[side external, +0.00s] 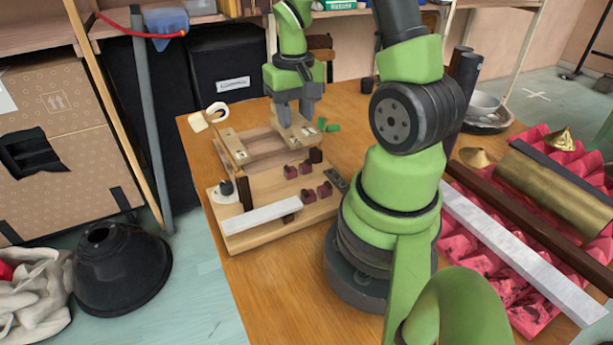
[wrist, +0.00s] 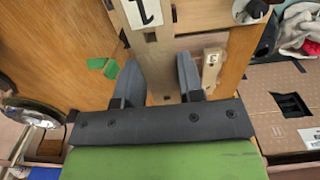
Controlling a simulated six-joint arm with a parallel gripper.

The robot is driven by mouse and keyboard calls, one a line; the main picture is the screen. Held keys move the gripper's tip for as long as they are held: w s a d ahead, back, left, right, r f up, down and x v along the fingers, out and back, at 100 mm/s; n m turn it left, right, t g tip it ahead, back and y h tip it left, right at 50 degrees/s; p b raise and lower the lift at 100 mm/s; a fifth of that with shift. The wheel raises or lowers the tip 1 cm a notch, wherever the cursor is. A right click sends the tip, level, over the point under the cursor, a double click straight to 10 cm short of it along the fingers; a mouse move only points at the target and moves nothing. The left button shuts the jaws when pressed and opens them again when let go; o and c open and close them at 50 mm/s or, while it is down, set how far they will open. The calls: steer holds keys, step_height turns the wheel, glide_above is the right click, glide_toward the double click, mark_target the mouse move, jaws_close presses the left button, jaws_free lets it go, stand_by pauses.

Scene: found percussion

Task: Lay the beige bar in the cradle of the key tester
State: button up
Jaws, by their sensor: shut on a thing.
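My gripper (side external: 297,108) points down over the far right end of the wooden key tester (side external: 262,228). In the wrist view my gripper (wrist: 158,62) has its fingers on both sides of a beige wooden bar (wrist: 157,75) with small dark holes. The bar (side external: 299,133) shows below the fingertips in the side view; my fingers hide part of it. I cannot tell whether it touches the tester beneath. The tester's cradle area (side external: 258,145) lies to the left of my gripper, with a second pale piece (wrist: 211,72) at its other end.
A pale grey bar (side external: 275,213) lies along the tester's front, near several dark red blocks (side external: 308,196). A small green piece (side external: 331,127) is right of my gripper. Pink foam (side external: 512,285) with a brass cylinder (side external: 550,190) and long bars fills the right.

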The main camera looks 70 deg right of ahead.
mark_target(307, 127)
steer(key=s+a, duration=0.2)
steer(key=s, duration=0.1)
steer(key=shift+s+a, duration=0.1)
steer(key=shift+a, duration=0.15)
step_height(307, 127, down, 5)
steer(key=shift+s+a+r, duration=0.1)
steer(key=shift+s+a, duration=0.05)
steer(key=shift+f, duration=2.55)
steer(key=shift+f, duration=0.15)
steer(key=o, duration=1.1)
